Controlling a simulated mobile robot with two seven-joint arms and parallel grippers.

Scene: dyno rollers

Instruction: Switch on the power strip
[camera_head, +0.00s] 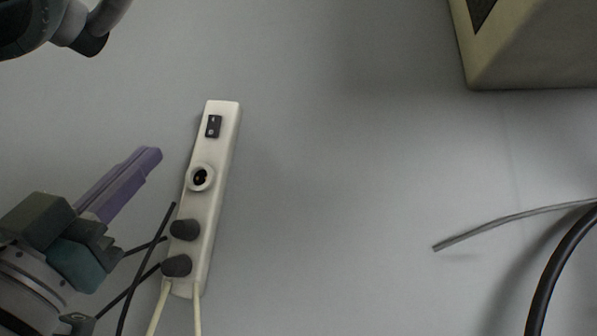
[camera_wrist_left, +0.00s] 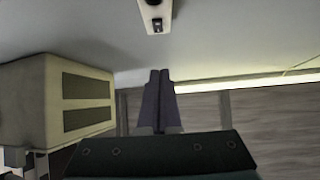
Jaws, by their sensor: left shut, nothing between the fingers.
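The white power strip (camera_head: 217,150) lies on the grey surface, left of the middle in the head view. Its black rocker switch (camera_head: 213,126) is near the upper end. In the left wrist view the fingers (camera_wrist_left: 159,78) are together, and the strip's end (camera_wrist_left: 155,12) with the switch (camera_wrist_left: 157,25) shows at the top edge. My right gripper is not in view.
A beige box (camera_head: 535,45) stands at the upper right; a beige vented box (camera_wrist_left: 60,98) shows left in the wrist view. A grey cable (camera_head: 510,218) and a thick black cable (camera_head: 556,270) are at the lower right. The surface right of the strip is clear.

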